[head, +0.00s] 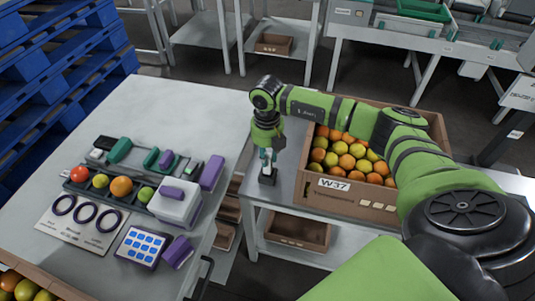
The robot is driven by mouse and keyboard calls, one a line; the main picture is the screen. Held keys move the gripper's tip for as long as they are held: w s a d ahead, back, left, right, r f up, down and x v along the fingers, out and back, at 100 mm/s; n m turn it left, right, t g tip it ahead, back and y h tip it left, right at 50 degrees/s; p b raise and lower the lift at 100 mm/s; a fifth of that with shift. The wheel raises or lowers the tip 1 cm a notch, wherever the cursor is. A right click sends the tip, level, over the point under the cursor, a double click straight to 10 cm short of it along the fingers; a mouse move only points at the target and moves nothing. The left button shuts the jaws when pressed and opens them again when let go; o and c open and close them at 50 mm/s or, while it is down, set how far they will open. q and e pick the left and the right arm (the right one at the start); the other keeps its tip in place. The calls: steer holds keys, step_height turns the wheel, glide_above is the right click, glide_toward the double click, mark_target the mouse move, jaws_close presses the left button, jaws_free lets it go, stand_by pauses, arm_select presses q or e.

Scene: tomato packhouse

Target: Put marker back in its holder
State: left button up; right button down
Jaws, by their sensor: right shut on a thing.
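My right gripper (267,157) points straight down over the near left corner of the small grey table (258,191). It is shut on a slim, pale upright thing, likely the marker, which its fingers mostly hide. Directly below the fingertips is a small black block (267,178) on the table, which looks like the holder. I cannot tell whether the marker's lower end is inside the block or just above it. My left gripper is not in view.
A cardboard crate (345,201) marked W37, full of tomatoes, stands close right of the gripper. A larger grey table (185,105) on the left bears sample tomatoes, a white box (176,207), a blue-button pad (139,246) and purple items. Blue pallets (60,80) stand behind it.

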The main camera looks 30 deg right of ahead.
steer(key=shift+f+b, duration=0.5)
steer(key=shift+f, duration=0.25)
steer(key=c, duration=1)
jaws_free()
steer(key=shift+c, duration=1.4)
steer(key=shift+r, duration=0.25)
step_height(320, 180, up, 7)
steer(key=p, duration=0.5)
steer(key=shift+f+p, duration=0.1)
steer(key=shift+p, duration=0.2)
